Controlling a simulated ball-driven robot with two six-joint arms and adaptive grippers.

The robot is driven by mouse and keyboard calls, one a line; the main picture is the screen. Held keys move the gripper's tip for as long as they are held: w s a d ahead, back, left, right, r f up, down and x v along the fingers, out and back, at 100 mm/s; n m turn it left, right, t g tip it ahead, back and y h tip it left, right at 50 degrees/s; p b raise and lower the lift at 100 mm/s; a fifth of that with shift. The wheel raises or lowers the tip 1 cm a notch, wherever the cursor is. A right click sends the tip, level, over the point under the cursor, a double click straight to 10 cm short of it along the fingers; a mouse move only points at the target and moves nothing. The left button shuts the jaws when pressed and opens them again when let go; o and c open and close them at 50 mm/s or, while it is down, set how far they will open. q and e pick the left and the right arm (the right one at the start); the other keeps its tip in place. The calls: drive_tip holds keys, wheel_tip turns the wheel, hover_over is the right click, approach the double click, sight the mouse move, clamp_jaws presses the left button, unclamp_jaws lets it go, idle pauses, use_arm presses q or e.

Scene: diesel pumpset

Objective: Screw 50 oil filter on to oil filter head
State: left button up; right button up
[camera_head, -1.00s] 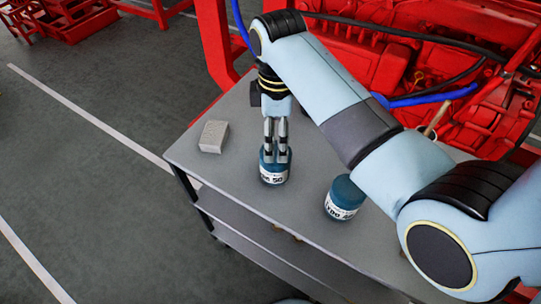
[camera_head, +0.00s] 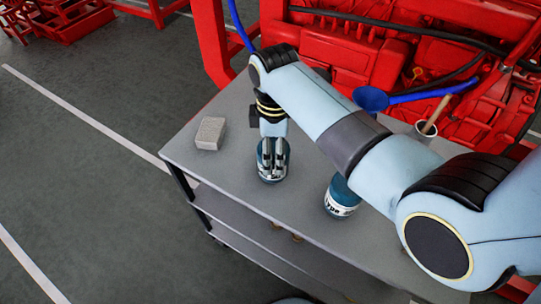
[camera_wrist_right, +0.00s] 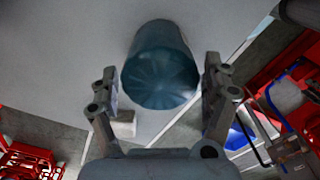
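A dark blue cylindrical oil filter (camera_head: 286,172) stands on the grey cart top, under my right gripper (camera_head: 271,172). Its label is mostly hidden by the fingers. In the right wrist view, the filter (camera_wrist_right: 160,68) is between the open fingers of my right gripper (camera_wrist_right: 160,92), with a gap on both sides. A second blue filter (camera_head: 341,197) with a white "Type" label stands to the right, partly behind my right arm. I cannot make out the oil filter head on the red engine. My left gripper is not in view.
The grey cart top (camera_head: 240,186) also holds a light grey block (camera_head: 210,133) at its left edge. A blue funnel (camera_head: 371,99) and a cup with a wooden handle (camera_head: 424,132) stand at the back, near the red engine (camera_head: 345,60). The cart top's left part is mostly clear.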

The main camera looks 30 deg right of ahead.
drive_tip(key=c, duration=1.1)
drive_tip(key=shift+r+p, duration=0.85)
drive_tip(key=shift+c, duration=0.3)
drive_tip(key=shift+r, duration=0.65)
